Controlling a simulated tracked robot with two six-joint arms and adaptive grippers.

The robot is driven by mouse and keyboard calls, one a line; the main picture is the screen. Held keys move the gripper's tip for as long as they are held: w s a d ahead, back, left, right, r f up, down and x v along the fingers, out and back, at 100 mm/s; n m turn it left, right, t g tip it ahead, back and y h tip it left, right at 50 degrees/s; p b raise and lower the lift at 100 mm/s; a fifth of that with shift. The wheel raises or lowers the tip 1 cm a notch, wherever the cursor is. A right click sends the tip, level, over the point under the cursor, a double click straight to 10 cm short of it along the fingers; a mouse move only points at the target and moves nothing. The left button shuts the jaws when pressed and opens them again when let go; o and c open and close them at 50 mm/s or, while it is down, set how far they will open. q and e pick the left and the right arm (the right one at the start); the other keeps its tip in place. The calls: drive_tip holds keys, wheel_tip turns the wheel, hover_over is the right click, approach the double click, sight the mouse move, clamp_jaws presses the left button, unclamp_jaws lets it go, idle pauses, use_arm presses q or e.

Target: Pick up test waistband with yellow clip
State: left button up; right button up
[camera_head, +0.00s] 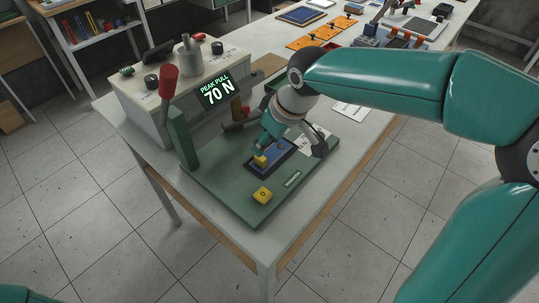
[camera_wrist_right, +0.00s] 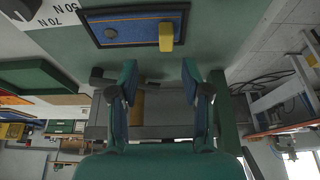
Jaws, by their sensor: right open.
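The test waistband (camera_head: 278,152) is a blue strip in a dark frame, lying flat on a green base plate. The yellow clip (camera_head: 261,161) stands at its near-left end. In the right wrist view the blue waistband (camera_wrist_right: 135,29) and the yellow clip (camera_wrist_right: 166,37) are beyond the fingertips, with a round grey piece on the blue. My right gripper (camera_head: 292,147) is over the base plate beside the waistband, partly covering it. In the wrist view my right gripper (camera_wrist_right: 160,76) is open, with nothing between its fingers. My left gripper is not in view.
A display (camera_head: 218,91) reads "PEAK PULL 70 N". Orange plates (camera_head: 320,35) lie farther back on the table. The table's near corner is clear.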

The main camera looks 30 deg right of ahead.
sight(272, 152)
drive_tip(key=x, duration=0.2)
drive_tip(key=a+x, duration=0.1)
drive_tip(key=x, duration=0.2)
drive_tip(key=shift+s+f+p, duration=0.1)
drive_tip(key=shift+s+p, duration=0.1)
drive_tip(key=shift+p, duration=0.1)
drive_tip(key=shift+w+f, duration=0.25)
drive_tip(key=shift+f, duration=0.25)
clamp_jaws()
